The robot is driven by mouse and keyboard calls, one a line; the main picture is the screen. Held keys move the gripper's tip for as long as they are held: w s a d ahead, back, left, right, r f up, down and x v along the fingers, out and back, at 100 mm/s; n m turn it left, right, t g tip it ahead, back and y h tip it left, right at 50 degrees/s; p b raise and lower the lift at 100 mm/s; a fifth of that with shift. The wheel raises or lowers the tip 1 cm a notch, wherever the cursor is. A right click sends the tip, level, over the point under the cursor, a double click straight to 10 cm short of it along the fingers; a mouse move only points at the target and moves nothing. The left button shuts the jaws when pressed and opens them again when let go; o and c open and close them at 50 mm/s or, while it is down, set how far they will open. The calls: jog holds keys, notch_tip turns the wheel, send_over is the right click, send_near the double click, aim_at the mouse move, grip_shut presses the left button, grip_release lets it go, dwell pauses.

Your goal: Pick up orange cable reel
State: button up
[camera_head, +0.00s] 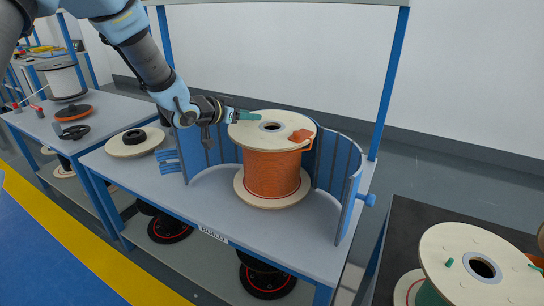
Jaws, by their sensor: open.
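The orange cable reel (272,173) stands upright on the grey workbench, with pale round flanges at top and bottom and orange cable wound between. A dark hole (271,126) shows in the middle of its top flange, and an orange piece (301,136) sits at the flange's right edge. My arm comes in from the upper left. Whether a finger touches the flange cannot be told.
A curved blue slatted guard (345,176) stands behind and around the reel. A pale flanged spool (135,142) lies at the bench's left. A green reel (476,262) stands at the lower right. Blue posts (390,85) rise behind. The bench front (190,205) is clear.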

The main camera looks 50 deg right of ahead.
grip_shut()
dwell(1.4)
